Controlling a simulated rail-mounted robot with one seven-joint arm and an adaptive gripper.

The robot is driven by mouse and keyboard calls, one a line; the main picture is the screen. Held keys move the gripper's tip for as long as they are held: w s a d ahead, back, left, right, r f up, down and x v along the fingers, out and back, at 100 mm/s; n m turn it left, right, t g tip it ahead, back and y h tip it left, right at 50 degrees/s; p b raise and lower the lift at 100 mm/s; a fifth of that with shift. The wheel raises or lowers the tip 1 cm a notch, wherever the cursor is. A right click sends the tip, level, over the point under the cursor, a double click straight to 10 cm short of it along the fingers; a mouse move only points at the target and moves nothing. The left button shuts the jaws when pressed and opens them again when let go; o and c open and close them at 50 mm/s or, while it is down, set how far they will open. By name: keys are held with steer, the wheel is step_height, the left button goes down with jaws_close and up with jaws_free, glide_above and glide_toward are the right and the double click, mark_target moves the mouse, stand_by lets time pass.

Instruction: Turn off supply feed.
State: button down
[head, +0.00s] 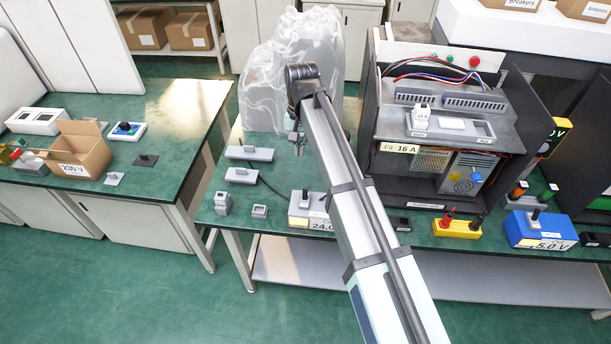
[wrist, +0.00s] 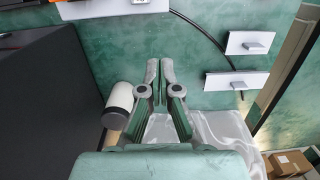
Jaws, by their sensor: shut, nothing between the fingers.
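My gripper (head: 298,145) hangs over the green bench near its middle. In the wrist view its fingers (wrist: 160,64) are together with nothing between them. Two light grey plates with raised grey handles lie on the bench: the far plate (head: 250,153) and the near plate (head: 241,175). They also show at the right of the wrist view, as an upper plate (wrist: 247,43) and a lower plate (wrist: 236,81), apart from the fingers. A white box marked 24.0 (head: 300,222) carries a dark upright lever or knob. No label reading "supply feed" is legible.
An open dark cabinet (head: 390,95) marked 16 A stands right of the arm. A yellow terminal block (head: 457,228) and blue 5.0 V box (head: 540,228) are at right. A black cable (wrist: 205,35) crosses the bench.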

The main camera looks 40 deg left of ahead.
mark_target(305, 194)
steer(key=shift+w+d+f, duration=0.3)
steer(key=shift+w+d, duration=0.1)
steer(key=shift+d, duration=0.25)
steer(key=shift+w+d+f, duration=0.3)
steer(key=shift+w+d, duration=0.1)
steer(key=shift+d, duration=0.2)
steer(key=s+f+p, duration=0.1)
steer(key=f, duration=0.1)
steer(key=s+d+f+p, duration=0.1)
steer(key=f+p, duration=0.1)
steer(key=f, duration=0.1)
steer(key=s+f+p, duration=0.1)
steer(key=f+p, duration=0.1)
steer(key=f, duration=0.1)
steer(key=shift+s+d+f, duration=0.15)
steer(key=shift+d+f, duration=0.05)
steer(key=shift+d, duration=0.2)
steer(key=shift+s+d+r, duration=0.1)
steer(key=shift+s+d, duration=0.1)
steer(key=shift+s, duration=0.2)
steer(key=shift+s, duration=0.3)
